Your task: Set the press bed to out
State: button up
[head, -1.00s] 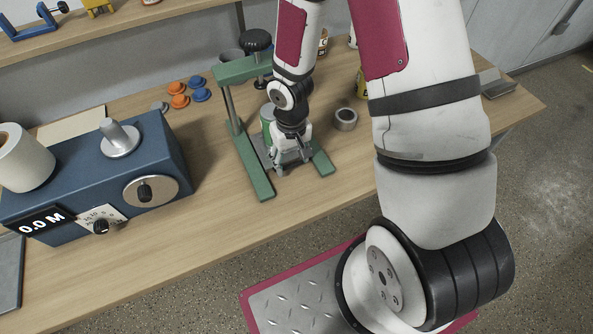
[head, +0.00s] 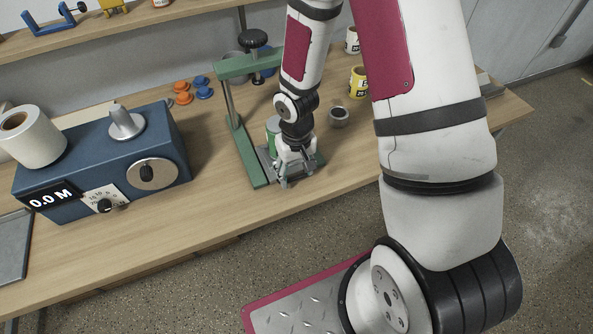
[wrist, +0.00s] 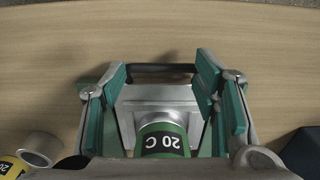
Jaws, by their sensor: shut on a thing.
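The press (head: 238,125) is a green frame with a black knob on top, standing on the bench. Its grey metal bed (wrist: 160,93) lies low between the frame's legs and reaches toward the bench's front edge. A green can marked 20 C (wrist: 163,141) stands upright on the bed; its side also shows in the head view (head: 272,128). My gripper (head: 297,178) is down at the front of the bed. In the wrist view its teal-padded fingers (wrist: 163,75) are at the two ends of the bed's black handle bar (wrist: 162,69), shut on it.
A blue machine (head: 70,180) reading 0.0 M stands at left with a white roll (head: 35,140). The bench front is clear.

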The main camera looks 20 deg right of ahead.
jog(key=o, duration=1.4)
jog(key=shift+s+a+f, duration=0.15)
jog(key=shift+s+f, duration=0.1)
jog(key=shift+f, duration=0.05)
jog(key=shift+c, duration=0.2)
jog(key=o, duration=0.5)
jog(key=shift+w, duration=0.15)
jog(key=shift+r, duration=0.1)
jog(key=shift+w+r, duration=0.1)
jog(key=shift+r, duration=0.1)
notch_tip(320, 180, up, 12)
jog(key=shift+f, duration=0.25)
